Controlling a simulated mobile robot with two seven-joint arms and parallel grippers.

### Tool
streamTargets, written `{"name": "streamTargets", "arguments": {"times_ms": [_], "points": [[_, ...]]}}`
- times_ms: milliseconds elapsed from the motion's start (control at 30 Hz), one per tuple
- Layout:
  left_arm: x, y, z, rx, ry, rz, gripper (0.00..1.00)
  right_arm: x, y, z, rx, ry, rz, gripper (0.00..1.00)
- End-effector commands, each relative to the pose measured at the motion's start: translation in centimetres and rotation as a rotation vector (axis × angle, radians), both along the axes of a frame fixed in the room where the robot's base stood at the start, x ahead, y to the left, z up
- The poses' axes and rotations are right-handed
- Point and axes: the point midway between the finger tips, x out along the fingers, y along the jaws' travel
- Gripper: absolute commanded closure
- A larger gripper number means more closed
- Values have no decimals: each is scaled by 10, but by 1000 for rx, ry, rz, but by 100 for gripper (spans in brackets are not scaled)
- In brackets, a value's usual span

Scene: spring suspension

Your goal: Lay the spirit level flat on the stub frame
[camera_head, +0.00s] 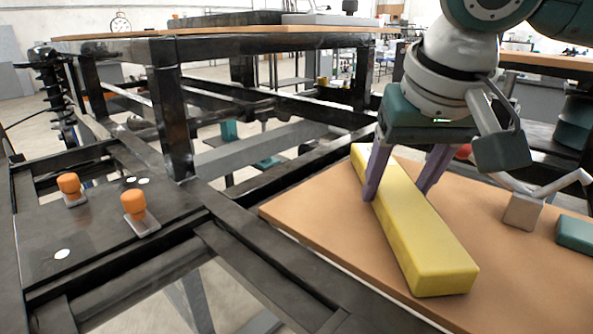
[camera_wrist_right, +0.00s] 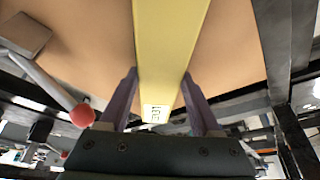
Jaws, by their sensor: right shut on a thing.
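The spirit level, a long yellow bar (camera_head: 425,240), lies lengthwise over the tan board at the right; I cannot tell whether it touches the board. My right gripper (camera_head: 396,194) reaches down from above, its two purple fingers shut on the level's sides near its far part. The wrist view shows the yellow level (camera_wrist_right: 172,45) between the fingers, with a white label near its end. The black stub frame (camera_head: 215,250) is at the left and centre, with a flat dark plate (camera_head: 100,240) on it. My left gripper is not in view.
Two orange-capped clamps (camera_head: 135,205) (camera_head: 70,185) stand on the dark plate. A tan board (camera_head: 300,215) carries a grey block with a bent rod (camera_head: 522,212) and a teal block (camera_head: 575,234) right of the level. A black post (camera_head: 173,120) rises behind the frame.

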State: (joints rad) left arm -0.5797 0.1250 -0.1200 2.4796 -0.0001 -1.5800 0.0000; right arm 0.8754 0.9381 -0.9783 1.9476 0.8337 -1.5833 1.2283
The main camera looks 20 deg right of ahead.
Motion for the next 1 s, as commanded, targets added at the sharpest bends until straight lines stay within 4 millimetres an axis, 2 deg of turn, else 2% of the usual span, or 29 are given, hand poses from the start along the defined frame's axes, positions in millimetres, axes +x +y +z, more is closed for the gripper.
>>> {"name": "streamTargets", "arguments": {"times_ms": [33, 67, 300, 633, 767, 1000], "points": [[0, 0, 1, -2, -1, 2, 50, 0, 0, -1, 0, 0, 0, 100], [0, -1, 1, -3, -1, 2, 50, 0, 0, -2, 0, 1, 0, 34], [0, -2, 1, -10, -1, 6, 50, 0, 0, -2, 0, 0, 0, 7], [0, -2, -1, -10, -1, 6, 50, 1, 0, 2, 0, -2, 0, 6], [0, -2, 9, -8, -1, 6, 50, -6, 3, 22, 1, -2, 2, 6], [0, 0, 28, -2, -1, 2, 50, -25, 11, 74, 1, -4, 2, 6]]}}
